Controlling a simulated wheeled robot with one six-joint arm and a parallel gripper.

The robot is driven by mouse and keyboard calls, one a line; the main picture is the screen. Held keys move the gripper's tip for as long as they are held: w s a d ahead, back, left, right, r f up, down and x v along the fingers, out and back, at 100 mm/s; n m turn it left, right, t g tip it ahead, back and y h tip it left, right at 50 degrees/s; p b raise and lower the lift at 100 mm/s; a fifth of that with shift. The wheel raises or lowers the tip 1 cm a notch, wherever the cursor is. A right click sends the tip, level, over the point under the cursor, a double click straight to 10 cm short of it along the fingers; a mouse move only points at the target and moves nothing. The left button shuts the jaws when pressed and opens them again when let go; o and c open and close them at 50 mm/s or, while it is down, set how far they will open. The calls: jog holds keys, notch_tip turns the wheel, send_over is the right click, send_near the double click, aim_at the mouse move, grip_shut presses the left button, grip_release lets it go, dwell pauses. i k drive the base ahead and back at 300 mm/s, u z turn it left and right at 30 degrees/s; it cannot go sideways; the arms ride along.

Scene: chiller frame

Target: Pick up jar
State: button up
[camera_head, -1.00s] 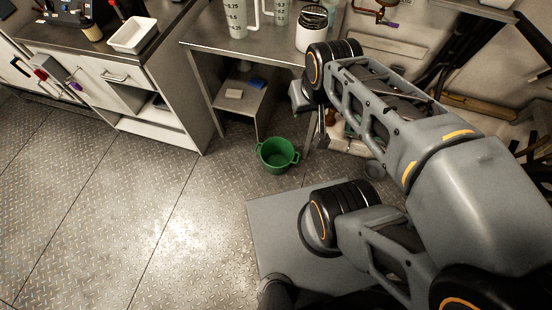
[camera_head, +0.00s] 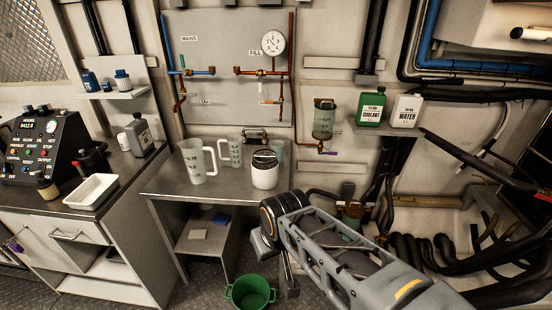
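A white jar (camera_head: 264,174) with a dark lid stands upright on the metal table (camera_head: 165,186), near its right end. My gripper (camera_head: 289,283) hangs at the end of my arm, below the tabletop level in the picture and lower right of the jar. It is apart from the jar. It is small and dark from this side, and I cannot tell whether its fingers are open or shut.
Two measuring jugs (camera_head: 197,161) stand left of the jar, and a pale cup is just behind it. A green bucket (camera_head: 250,292) is on the floor. A shelf with coolant (camera_head: 371,109) and water (camera_head: 405,111) containers is at the right. The table's front left is clear.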

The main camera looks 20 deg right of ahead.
aim_at(277, 153)
jog(key=k, duration=0.5)
jog(key=z, duration=1.5)
jog(key=i, duration=0.8)
jog(key=u, duration=1.85)
jog(key=i, duration=0.5)
jog(key=u, duration=0.1)
